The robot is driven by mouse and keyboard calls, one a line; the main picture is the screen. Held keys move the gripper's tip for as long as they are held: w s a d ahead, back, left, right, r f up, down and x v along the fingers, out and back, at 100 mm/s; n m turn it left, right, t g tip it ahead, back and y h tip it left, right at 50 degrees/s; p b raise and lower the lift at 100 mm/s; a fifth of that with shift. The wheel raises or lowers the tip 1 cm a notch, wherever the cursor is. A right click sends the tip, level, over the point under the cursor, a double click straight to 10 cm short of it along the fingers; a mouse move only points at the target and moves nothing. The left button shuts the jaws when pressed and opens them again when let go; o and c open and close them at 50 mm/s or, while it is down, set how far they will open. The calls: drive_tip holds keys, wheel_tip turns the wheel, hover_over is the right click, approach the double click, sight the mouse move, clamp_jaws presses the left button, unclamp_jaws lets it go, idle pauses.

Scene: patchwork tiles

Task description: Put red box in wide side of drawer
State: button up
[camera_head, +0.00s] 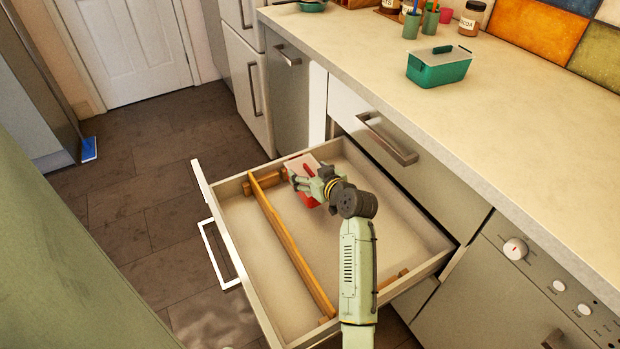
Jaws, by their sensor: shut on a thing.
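The red box (309,199) shows in the head view, with a pale lid-like top (297,164), partly hidden behind my gripper (302,184). My gripper is shut on the red box. The open drawer (418,217) has a wooden divider (290,244) running along its length. The wider side lies right of the divider, toward the cabinet, and the narrower side lies toward the drawer front. The red box appears over the far end of the wider side. I cannot tell whether it touches the drawer floor.
Short wooden pieces (264,181) sit at the far end of the drawer's narrower side. A green box (438,68) stands on the counter (480,130) with cups and jars behind it. Another closed drawer (380,125) is in the cabinet. Much of the drawer floor is bare.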

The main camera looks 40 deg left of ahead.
wheel_tip(320, 180, down, 3)
drive_tip(key=shift+f, duration=0.1)
drive_tip(key=shift+f+b, duration=0.35)
drive_tip(key=shift+f, duration=0.1)
drive_tip(key=shift+f, duration=0.15)
drive_tip(key=o, duration=1.5)
